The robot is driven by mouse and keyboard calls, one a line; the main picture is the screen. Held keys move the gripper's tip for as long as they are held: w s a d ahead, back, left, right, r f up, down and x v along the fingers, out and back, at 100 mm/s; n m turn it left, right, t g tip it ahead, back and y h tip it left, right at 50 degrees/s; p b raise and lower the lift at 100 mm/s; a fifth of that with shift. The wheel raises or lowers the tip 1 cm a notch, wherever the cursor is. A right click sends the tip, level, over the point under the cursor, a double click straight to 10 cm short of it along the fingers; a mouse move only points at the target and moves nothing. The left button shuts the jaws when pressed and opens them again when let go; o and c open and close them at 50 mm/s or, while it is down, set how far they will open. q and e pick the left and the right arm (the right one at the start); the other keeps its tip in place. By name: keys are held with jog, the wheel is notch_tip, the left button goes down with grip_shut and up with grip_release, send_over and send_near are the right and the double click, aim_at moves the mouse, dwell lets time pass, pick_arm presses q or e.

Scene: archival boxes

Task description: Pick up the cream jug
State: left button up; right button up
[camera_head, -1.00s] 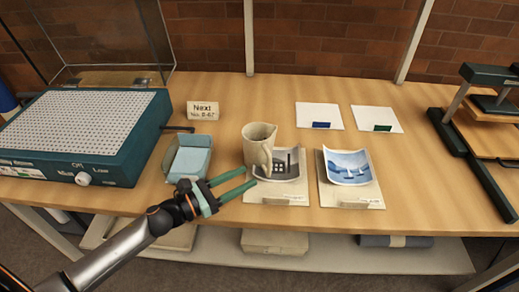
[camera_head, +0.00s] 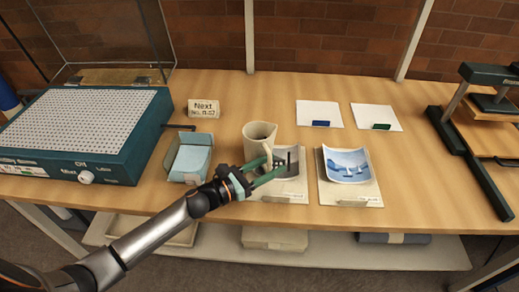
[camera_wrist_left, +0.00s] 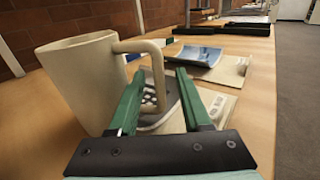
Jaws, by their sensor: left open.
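The cream jug (camera_head: 257,140) stands upright on the table, at the left edge of the dark curled photo on its board. It shows large at the left of the left wrist view (camera_wrist_left: 80,80), with its handle toward my left gripper. My left gripper (camera_head: 276,168) is open at the jug's near side. In the left wrist view its green fingers (camera_wrist_left: 161,74) point forward, and the handle shows between them. I cannot tell whether a finger touches the jug. The jug's lower part is partly hidden by the gripper. My right gripper is not in view.
A blue-lined box (camera_head: 190,160) stands left of the jug, near a teal perforated unit (camera_head: 85,125) and a small sign (camera_head: 203,108). A boat picture (camera_head: 347,165) lies right. Two white cards (camera_head: 319,112) lie behind. A dark press frame (camera_head: 465,145) stands far right.

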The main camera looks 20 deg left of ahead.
pick_arm(q)
grip_shut()
jog(key=shift+r, duration=0.1)
dwell(1.2)
